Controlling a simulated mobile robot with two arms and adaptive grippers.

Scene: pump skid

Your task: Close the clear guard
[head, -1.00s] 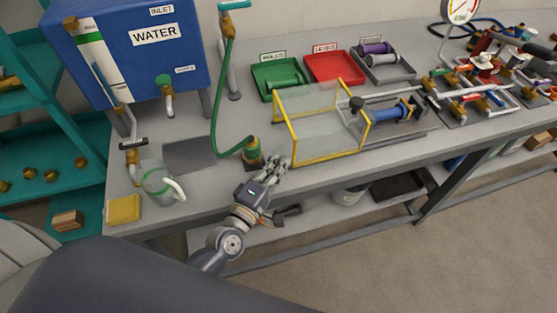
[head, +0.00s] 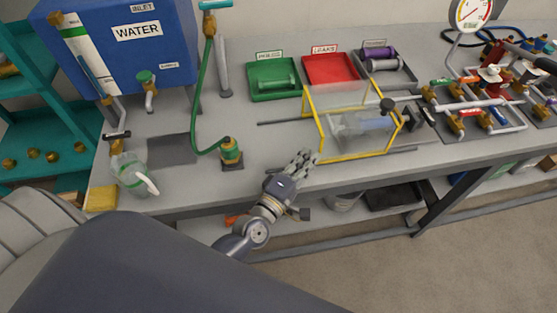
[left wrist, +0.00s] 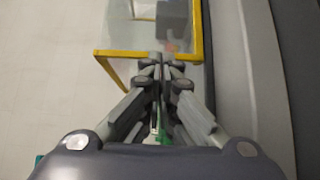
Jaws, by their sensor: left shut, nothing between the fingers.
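The clear guard (head: 322,118) is a see-through box with a yellow frame, standing on the bench. The pump's dark right end (head: 416,116) shows beyond the frame's right side. My left gripper (head: 312,156) is shut and empty at the frame's lower left corner. In the left wrist view, the shut fingertips (left wrist: 164,64) are at the yellow frame bar (left wrist: 125,53) and appear to touch it. My right gripper is in neither view.
A rail (head: 283,122) runs left of the guard along the bench. Green (head: 258,96) and red (head: 330,82) trays stand behind. A hose stand (head: 231,152) and a clear jug (head: 130,178) are to the left. Valve piping (head: 465,104) is to the right.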

